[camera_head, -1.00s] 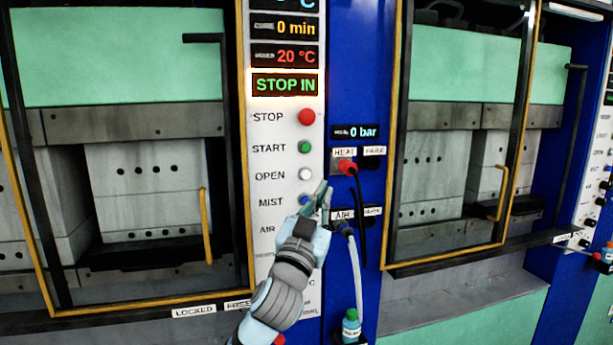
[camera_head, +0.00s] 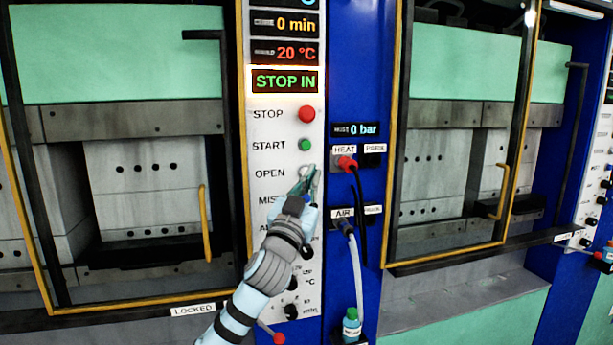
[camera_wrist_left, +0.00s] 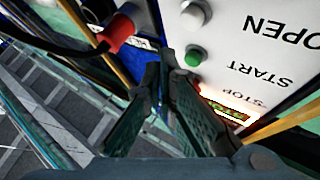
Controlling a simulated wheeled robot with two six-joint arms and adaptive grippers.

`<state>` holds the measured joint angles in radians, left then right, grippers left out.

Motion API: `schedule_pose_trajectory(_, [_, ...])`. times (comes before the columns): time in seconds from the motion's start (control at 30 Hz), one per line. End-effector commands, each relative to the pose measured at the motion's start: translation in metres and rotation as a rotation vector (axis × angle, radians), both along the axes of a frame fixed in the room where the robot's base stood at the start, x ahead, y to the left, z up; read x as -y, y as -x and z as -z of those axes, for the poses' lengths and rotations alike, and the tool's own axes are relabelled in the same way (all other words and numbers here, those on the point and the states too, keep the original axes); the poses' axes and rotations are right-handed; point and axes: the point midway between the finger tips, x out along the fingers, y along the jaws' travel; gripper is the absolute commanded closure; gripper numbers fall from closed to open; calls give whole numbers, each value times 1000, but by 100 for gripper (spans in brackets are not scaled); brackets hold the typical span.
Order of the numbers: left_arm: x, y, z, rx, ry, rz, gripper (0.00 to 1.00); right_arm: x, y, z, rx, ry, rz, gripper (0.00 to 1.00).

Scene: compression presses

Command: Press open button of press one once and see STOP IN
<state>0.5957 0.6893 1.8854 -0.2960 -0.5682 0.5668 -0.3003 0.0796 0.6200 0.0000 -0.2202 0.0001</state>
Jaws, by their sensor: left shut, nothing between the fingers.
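The white control panel of the press at left (camera_head: 262,185) carries a red STOP button (camera_head: 307,114), a green START button (camera_head: 305,145) and a white OPEN button (camera_head: 304,171). Its lit display (camera_head: 285,81) reads STOP IN in green. My left gripper (camera_head: 309,178) is shut and empty, its tips over the OPEN button's lower right and partly covering it. In the left wrist view the OPEN button (camera_wrist_left: 192,17) shows beyond and right of the fingertips (camera_wrist_left: 164,62), and the START button (camera_wrist_left: 193,56) lies beside them. I cannot tell whether the tips touch OPEN. My right gripper is not in view.
A red HEAT plug (camera_head: 346,163) with a black cable sits right of my fingers. Below it is an AIR connector (camera_head: 344,226) with a pale hose. Yellow-framed press doors stand on both sides, with a yellow handle (camera_head: 206,222) at left.

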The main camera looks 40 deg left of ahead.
Motion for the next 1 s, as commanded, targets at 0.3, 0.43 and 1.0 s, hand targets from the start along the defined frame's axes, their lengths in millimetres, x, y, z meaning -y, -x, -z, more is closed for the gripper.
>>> schedule_pose_trajectory(0.3, [-20,-14,0,1,0,0,100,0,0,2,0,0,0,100])
schedule_pose_trajectory(0.43, [-20,-14,0,1,0,0,100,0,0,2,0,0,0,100])
schedule_pose_trajectory(1.0, [-20,-14,0,1,0,0,100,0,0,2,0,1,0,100])
